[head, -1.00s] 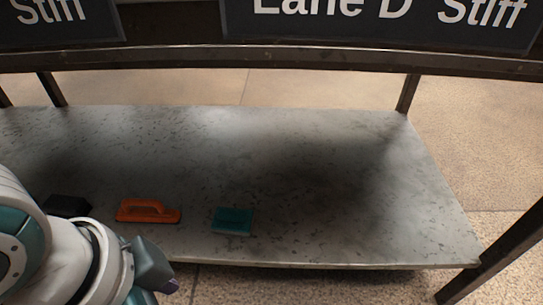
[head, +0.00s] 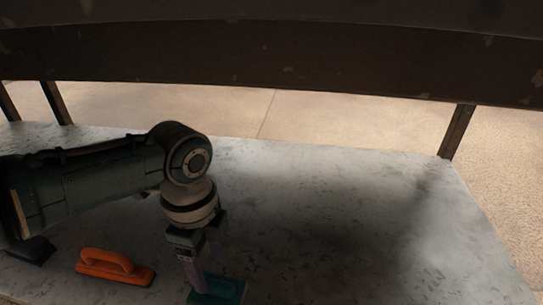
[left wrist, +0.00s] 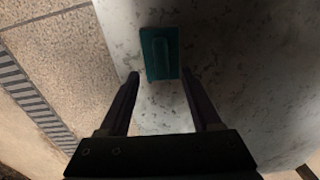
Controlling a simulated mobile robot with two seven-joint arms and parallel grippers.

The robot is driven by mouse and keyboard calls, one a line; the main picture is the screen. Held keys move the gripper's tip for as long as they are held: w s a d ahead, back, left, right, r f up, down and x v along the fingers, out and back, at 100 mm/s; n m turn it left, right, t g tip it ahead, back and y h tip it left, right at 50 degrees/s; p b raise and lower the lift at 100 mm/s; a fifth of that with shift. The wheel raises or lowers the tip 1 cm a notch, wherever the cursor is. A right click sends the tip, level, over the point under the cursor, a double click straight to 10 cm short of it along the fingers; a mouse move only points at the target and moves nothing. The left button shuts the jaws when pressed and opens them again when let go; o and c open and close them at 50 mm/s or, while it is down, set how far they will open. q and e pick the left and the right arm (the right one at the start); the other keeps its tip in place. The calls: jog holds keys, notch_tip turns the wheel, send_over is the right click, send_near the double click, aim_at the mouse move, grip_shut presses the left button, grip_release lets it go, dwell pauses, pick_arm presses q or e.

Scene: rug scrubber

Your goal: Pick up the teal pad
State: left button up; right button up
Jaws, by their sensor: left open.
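The teal pad (head: 222,290) lies on the grey speckled shelf, low in the head view, partly hidden by my left gripper (head: 203,285). In the left wrist view the pad (left wrist: 160,54) is whole, with a raised grip along its middle, near the shelf's edge. My left gripper (left wrist: 162,88) is open and empty there, its two fingers pointing toward the pad, which lies just beyond the fingertips. In the head view the gripper points down over the pad. I cannot tell whether it touches the pad. My right gripper is out of view.
An orange float-like tool (head: 113,267) lies on the shelf (head: 330,230) left of the pad. A dark block (head: 33,250) lies further left, partly under my arm. A dark beam (head: 270,60) crosses above. The shelf's right side is clear.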

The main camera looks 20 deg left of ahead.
aim_at(214, 285)
pick_arm(q)
notch_tip(214, 285, down, 6)
jog(key=b, duration=0.4)
jog(key=shift+b, duration=0.35)
jog(key=shift+w+r, duration=0.1)
jog(key=shift+r, duration=0.05)
jog(key=shift+c, duration=0.3)
grip_shut()
